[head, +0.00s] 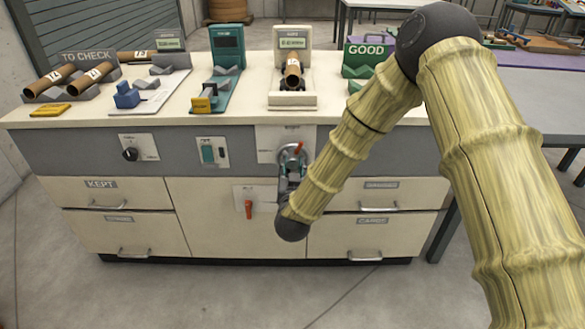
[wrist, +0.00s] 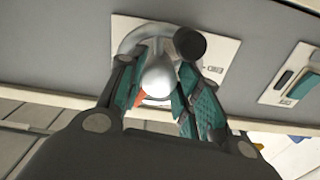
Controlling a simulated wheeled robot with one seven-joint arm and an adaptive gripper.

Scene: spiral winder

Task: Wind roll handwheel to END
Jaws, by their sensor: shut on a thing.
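The roll handwheel (head: 292,155) is on a pale plate on the bench's grey front, below the cradle holding a brown roll. A red part shows at its top in the head view. My gripper (head: 289,172) reaches it from below and hides much of it. In the wrist view, the teal-padded fingers of my gripper (wrist: 158,82) are on either side of the handwheel's silver middle (wrist: 158,72), shut on it. A black knob (wrist: 190,43) sticks out beside it. A dark mark on the plate (wrist: 222,65) is too small to read surely.
A brown roll (head: 292,73) marked 14 lies in the cradle above. A red lever (head: 248,208) is below left, a green switch (head: 208,152) and a black dial (head: 130,154) farther left. Drawers with bar handles line the front. The floor before the bench is clear.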

